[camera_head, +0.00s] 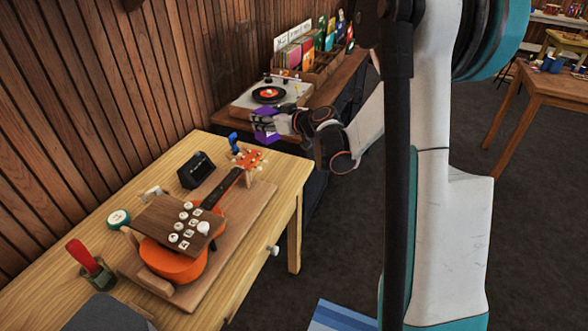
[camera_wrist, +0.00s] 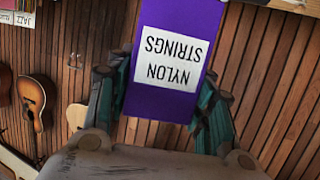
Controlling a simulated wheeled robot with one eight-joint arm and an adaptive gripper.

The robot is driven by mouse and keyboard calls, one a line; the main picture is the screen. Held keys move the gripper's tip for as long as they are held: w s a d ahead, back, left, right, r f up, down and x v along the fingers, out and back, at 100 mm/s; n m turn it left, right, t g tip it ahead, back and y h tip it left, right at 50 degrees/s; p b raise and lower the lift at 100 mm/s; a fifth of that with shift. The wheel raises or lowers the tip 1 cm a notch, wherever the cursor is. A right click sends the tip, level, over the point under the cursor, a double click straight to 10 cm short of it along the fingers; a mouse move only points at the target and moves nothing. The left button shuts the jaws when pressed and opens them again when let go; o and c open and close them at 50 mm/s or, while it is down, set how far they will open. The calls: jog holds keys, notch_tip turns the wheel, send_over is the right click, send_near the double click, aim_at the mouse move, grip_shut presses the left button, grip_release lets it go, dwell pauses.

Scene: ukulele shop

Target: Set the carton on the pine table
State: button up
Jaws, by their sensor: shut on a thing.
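The carton is a purple box (camera_head: 266,130) with a white "NYLON STRINGS" label, seen upside down in the wrist view (camera_wrist: 184,18). My gripper (camera_head: 282,123) is shut on it, with one finger on each side in the wrist view (camera_wrist: 164,82). In the head view the carton is partly hidden by my fingers, near the turntable and beyond the far end of the pine table. The pine table (camera_head: 216,146) is the light wooden one at left, with a drawer knob on its side.
On the pine table are an orange ukulele (camera_head: 170,262) in a wooden cradle, a black device (camera_head: 196,170), a green tape roll (camera_head: 118,219) and a red-handled tool (camera_head: 83,256). A turntable (camera_head: 255,95) and record crates stand behind. Bare wood shows at the table's far end.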

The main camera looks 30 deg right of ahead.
jog(key=w+d+f+b, duration=0.1)
jog(key=w+d, duration=0.2)
jog(key=d, duration=0.3)
jog(key=w+d+b, duration=0.1)
jog(key=w+d, duration=0.2)
jog(key=d, duration=0.2)
jog(key=shift+d+f+b, duration=0.1)
jog(key=shift+f+b, duration=3.2)
jog(key=shift+f, duration=6.55)
jog(key=shift+s+r, duration=0.1)
jog(key=o, duration=1.1)
